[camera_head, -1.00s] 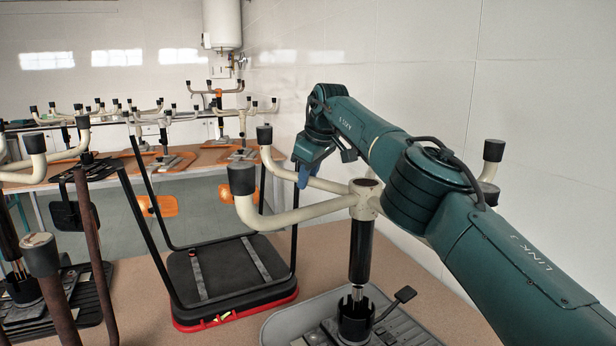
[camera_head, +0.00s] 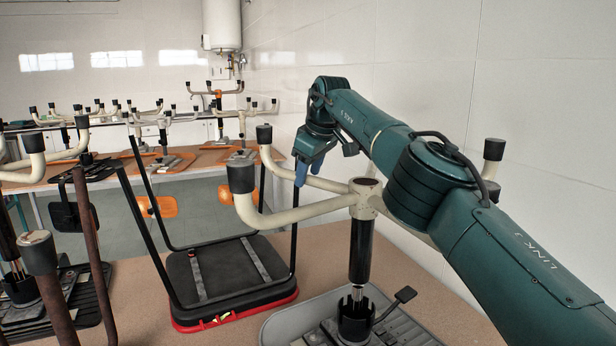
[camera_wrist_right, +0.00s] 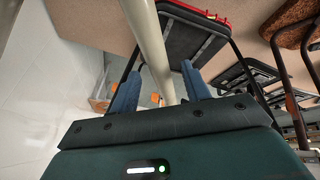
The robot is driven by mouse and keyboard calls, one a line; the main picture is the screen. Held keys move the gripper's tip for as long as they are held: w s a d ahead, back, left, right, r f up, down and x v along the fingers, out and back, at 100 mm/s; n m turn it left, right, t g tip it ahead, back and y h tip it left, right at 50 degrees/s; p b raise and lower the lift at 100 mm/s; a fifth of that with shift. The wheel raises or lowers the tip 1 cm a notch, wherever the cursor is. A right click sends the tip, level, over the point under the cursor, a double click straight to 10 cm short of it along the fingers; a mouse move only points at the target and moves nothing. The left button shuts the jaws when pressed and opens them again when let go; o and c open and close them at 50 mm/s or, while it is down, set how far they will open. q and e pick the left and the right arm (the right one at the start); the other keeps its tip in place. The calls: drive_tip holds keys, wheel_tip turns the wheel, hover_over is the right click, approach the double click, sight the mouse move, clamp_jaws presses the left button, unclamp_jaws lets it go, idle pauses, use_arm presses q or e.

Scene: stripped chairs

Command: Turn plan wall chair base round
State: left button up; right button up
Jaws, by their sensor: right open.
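The chair base (camera_head: 361,205) stands upright at the right, near the wall. It has cream arms with black end caps spreading from a hub, a black column and a grey seat part with a lever at the bottom. My right gripper (camera_head: 308,172) is at its far left arm, the one pointing away toward the back. In the right wrist view that cream arm (camera_wrist_right: 150,40) runs between the two blue fingers of my right gripper (camera_wrist_right: 160,95), which stand apart on either side of it. Whether they touch it I cannot tell. My left gripper is not in view.
The white wall (camera_head: 420,75) is close on the right. A black and red folded frame (camera_head: 230,275) lies left of the base. Other chair bases (camera_head: 42,165) crowd the left edge. A far table (camera_head: 205,160) holds several more. Brown surface shows between them.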

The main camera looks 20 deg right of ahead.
use_arm(q)
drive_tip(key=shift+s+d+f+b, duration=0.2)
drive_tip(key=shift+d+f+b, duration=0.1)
drive_tip(key=shift+b, duration=0.15)
use_arm(e)
drive_tip(key=v, duration=1.2)
drive_tip(key=shift+c, duration=0.4)
